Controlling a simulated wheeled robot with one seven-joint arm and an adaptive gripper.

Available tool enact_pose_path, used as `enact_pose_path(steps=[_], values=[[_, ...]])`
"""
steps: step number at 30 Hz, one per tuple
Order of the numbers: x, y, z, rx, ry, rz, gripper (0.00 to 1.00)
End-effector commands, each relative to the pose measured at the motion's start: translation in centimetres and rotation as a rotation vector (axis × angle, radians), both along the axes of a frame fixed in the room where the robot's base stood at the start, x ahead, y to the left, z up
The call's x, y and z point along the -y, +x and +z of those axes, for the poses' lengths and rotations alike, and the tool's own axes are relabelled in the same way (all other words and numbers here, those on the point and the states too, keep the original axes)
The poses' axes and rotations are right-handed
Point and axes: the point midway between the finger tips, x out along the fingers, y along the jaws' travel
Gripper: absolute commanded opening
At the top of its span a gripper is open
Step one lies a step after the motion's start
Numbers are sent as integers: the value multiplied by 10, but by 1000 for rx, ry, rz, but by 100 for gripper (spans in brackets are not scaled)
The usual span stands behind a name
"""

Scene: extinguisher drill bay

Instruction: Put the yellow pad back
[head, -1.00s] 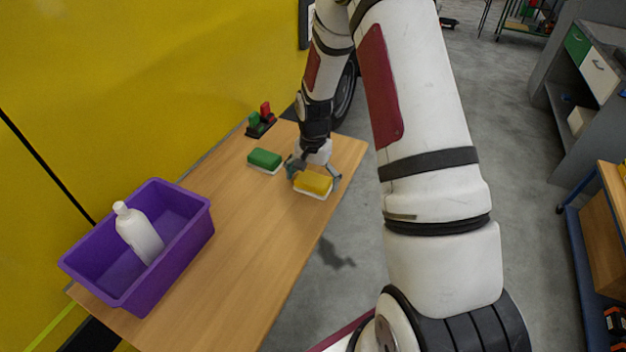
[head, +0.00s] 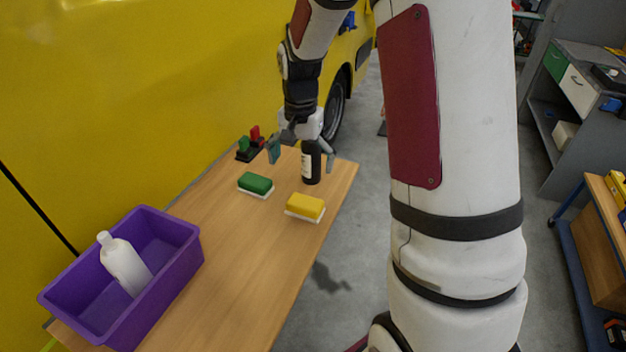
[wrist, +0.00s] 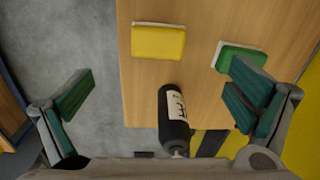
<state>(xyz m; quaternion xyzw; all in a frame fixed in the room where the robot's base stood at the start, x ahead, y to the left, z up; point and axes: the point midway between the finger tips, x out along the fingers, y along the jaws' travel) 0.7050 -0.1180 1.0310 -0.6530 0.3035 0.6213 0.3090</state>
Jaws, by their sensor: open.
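The yellow pad (head: 305,206), a yellow block on a white base, lies flat on the wooden table (head: 225,255) near its right edge. It also shows in the wrist view (wrist: 158,41). The green pad (head: 256,184) lies to its left, and it appears at the right in the wrist view (wrist: 240,58). My gripper (head: 301,158) is open and empty, raised above the table's far end. A black bottle with a white label (head: 311,163) stands behind the yellow pad, below the gripper and partly hidden by it. In the wrist view the bottle (wrist: 173,118) shows between the spread fingers.
A purple bin (head: 180,268) holding a white bottle (head: 124,265) stands at the table's near left. A black holder with red and green pieces (head: 249,151) is at the far left edge. A yellow vehicle (head: 120,90) borders the table's left side. The table's middle is clear.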

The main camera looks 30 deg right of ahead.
Motion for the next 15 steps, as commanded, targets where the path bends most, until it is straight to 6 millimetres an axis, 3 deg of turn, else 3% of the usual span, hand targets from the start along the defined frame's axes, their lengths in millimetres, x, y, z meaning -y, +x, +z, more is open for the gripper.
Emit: enact_pose_path(steps=[1, 6, 15], values=[[-8, -7, 21, 25, -10, 42, 100], [-37, -44, 80, 92, -45, 212, 100], [-81, -129, 149, 209, -113, 510, 100]])
